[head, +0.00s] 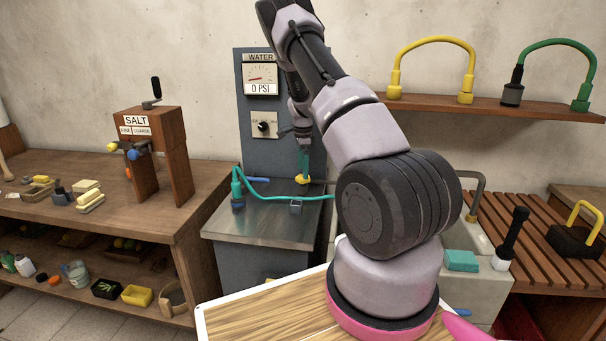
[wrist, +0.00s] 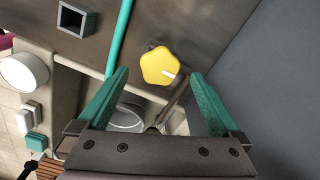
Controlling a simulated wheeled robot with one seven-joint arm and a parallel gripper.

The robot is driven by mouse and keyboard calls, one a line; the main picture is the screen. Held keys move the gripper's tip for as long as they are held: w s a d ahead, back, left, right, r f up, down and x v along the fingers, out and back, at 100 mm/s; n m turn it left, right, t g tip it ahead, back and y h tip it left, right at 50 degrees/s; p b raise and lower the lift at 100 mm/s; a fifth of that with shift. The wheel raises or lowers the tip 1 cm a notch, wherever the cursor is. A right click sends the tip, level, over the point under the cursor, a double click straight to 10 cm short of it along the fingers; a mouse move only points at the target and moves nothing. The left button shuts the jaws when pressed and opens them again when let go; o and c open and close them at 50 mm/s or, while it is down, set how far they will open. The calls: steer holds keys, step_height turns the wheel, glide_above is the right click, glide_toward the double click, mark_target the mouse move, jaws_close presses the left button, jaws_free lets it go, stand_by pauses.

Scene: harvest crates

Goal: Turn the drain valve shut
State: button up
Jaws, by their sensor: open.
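A yellow lobed knob with a white mark, which looks like the drain valve, sits near the top middle of the wrist view (wrist: 158,63). In the head view the yellow knob (head: 302,180) is at the right edge of the grey metal bench, below my gripper. My gripper (head: 304,168) points down with its teal fingers open. In the wrist view my gripper (wrist: 160,73) has one finger on each side of the knob's line, with gaps to both. I cannot tell how far the fingertips are above the knob. No label shows on the knob.
A teal hose (head: 270,193) runs across the metal bench (head: 265,230), past a small square socket (head: 296,206). The water panel (head: 258,170) rises behind, its gauge (head: 262,79) reading 0 PSI. A sink basin shows below the knob in the wrist view (wrist: 126,119).

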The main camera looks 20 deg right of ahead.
step_height(320, 180, up, 8)
stand_by(0.6)
steer(key=s+a+r+n+t+y, duration=0.15)
steer(key=s+a+r+n, duration=0.45)
steer(key=r, duration=0.6)
steer(key=s+a+r+n+t+y, duration=0.15)
steer(key=s+a+r, duration=0.25)
steer(key=s+r, duration=0.55)
steer(key=s+a+r+n+t, duration=0.2)
steer(key=s+a+r+n, duration=0.1)
steer(key=s, duration=0.8)
steer(key=s+a+r+n+t+h, duration=0.1)
steer(key=s+a+r+n, duration=0.3)
steer(key=s, duration=0.6)
steer(key=shift+s+a+r+n+t, duration=0.3)
steer(key=shift+a+n+t, duration=0.35)
steer(key=shift+n, duration=0.3)
